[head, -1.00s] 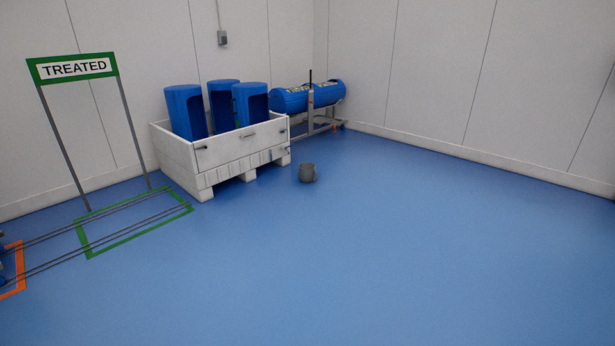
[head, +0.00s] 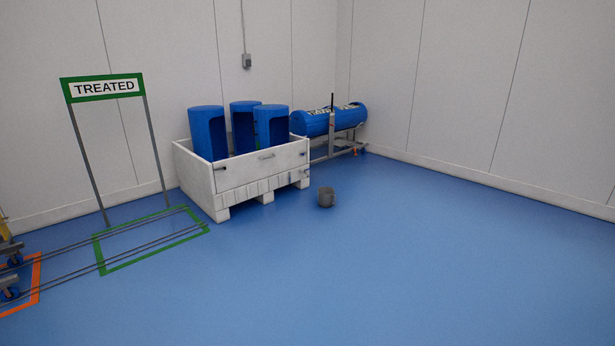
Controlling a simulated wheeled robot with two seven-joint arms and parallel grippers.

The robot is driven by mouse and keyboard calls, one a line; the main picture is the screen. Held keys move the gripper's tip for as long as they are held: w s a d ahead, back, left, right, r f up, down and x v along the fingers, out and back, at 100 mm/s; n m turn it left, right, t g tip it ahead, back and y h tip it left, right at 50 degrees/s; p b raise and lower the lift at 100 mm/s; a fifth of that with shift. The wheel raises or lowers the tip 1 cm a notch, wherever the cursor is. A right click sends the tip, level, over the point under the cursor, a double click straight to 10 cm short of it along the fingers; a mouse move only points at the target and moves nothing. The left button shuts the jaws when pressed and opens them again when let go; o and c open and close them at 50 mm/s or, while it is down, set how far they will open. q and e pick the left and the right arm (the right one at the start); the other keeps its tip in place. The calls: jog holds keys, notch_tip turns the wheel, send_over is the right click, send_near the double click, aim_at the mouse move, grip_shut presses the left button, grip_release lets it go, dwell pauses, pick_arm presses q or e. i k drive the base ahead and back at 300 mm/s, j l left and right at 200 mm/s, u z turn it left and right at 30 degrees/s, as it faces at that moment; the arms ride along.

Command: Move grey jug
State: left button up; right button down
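The grey jug (head: 325,197) stands upright on the blue floor in the head view, a little right of the picture's middle. It is just in front of the right end of a white crate and apart from it. Neither of my grippers shows in the head view.
The white pallet crate (head: 240,188) holds blue open-sided tubs (head: 207,132). A blue cylinder on a metal stand (head: 328,121) is behind it. A TREATED sign (head: 103,87) stands by a green floor outline (head: 150,240) and rails at left. The floor (head: 400,270) in front and right is clear.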

aim_at(328, 198)
jog(key=i+z, duration=0.2)
jog(key=i, duration=3.55)
